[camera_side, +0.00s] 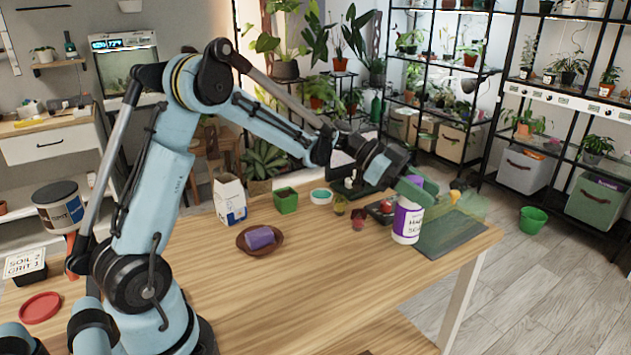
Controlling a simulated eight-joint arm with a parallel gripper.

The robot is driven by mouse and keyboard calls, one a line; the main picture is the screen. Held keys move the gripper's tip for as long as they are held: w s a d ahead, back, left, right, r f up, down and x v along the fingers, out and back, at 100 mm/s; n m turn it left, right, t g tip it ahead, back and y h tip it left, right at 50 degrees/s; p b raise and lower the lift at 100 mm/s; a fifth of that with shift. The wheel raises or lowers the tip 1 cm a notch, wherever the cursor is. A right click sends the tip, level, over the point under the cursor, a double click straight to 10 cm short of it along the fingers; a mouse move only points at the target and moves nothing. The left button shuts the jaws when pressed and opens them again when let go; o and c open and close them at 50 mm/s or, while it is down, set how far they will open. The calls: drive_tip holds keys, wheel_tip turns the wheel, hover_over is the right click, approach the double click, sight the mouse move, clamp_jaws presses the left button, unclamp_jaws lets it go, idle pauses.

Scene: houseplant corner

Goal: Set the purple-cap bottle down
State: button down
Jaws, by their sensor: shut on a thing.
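A white bottle with a purple label (407,223) stands upright at the left edge of a dark green mat (452,236), near the right end of the table. My gripper (412,190) reaches down from the left and is shut on the bottle's top.
A brown saucer (243,240) with a purple pot (260,237) lies left of the bottle. The table's front middle is clear. A translucent green shape (468,205) shows over the mat.

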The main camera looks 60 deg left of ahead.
drive_tip(key=w+a+f, duration=0.2)
drive_tip(key=a+f, duration=0.1)
drive_tip(key=f, duration=0.3)
drive_tip(key=shift+a+f, duration=0.25)
drive_tip(key=shift+a, duration=0.15)
drive_tip(key=shift+f, duration=0.2)
drive_tip(key=c, duration=0.7)
unclamp_jaws()
drive_tip(key=shift+o, duration=0.2)
drive_tip(key=shift+r, duration=0.15)
